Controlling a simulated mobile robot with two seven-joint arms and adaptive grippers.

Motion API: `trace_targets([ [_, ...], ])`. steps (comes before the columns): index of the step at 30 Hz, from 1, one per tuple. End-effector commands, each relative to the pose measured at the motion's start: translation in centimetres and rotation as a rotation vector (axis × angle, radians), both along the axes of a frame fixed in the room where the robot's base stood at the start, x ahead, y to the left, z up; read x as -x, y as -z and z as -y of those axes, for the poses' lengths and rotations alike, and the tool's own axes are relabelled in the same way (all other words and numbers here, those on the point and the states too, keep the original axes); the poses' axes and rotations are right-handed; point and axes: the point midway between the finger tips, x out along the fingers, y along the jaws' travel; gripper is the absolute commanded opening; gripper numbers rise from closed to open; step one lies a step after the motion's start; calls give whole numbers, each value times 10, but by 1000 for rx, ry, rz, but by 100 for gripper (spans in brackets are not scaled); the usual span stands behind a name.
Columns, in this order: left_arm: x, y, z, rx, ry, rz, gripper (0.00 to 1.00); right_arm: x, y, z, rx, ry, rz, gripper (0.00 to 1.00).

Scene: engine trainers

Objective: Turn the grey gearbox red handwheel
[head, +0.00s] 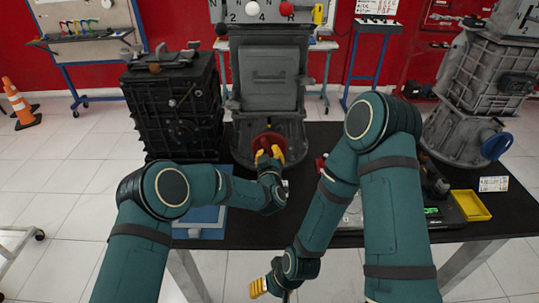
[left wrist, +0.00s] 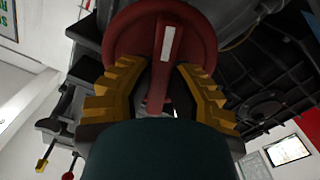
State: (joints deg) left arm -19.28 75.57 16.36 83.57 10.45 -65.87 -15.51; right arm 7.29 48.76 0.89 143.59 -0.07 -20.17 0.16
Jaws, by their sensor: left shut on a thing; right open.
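The grey gearbox (head: 270,75) stands upright at the back middle of the black table. Its red handwheel (head: 269,141) sits low on the front face. My left gripper (head: 269,155) reaches up to the wheel with its yellow fingers shut on it. In the left wrist view the red handwheel (left wrist: 160,35) fills the top middle, with a white mark on its spoke. The yellow fingers (left wrist: 160,95) lie on both sides of that spoke. My right gripper (head: 266,286) is open and empty, low in front of the table edge.
A black gearbox (head: 172,105) stands close on the left. Another grey gearbox with a blue handwheel (head: 496,146) stands at the right. A yellow tray (head: 469,205) lies on the table's right side. A blue mat (head: 207,215) lies under my left arm.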

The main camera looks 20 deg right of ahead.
Motion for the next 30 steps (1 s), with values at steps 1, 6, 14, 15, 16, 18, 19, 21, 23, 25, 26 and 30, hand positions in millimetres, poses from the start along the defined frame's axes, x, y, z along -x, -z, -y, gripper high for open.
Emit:
trace_targets([
  [1,-1,-4,1,-41,0,23,0,0,2,0,0,0,1,63],
  [6,-1,-4,0,-195,-1,68,0,-1,7,0,0,1,3,63],
  [14,-1,-4,0,-431,-2,135,0,-3,14,0,1,2,7,63],
  [15,-1,-4,1,-465,-2,145,0,-3,15,0,1,2,7,63],
  [16,-1,-4,1,-490,-2,152,0,-3,16,0,1,2,8,63],
  [18,-1,-4,0,-548,-3,168,0,-3,18,0,1,2,9,63],
  [19,-1,-4,1,-571,-2,175,0,-4,18,0,1,2,9,63],
  [21,-2,-5,0,-622,-4,189,0,-4,19,1,2,3,9,63],
  [23,-1,-5,0,-661,-4,201,0,-4,20,1,2,3,9,63],
  [25,-2,-5,0,-703,-4,214,0,-4,21,1,2,3,10,63],
  [26,-2,-5,0,-720,-4,217,0,-4,22,1,3,2,11,63],
  [30,-2,-5,0,-781,-4,235,0,-5,23,1,3,2,12,63],
])
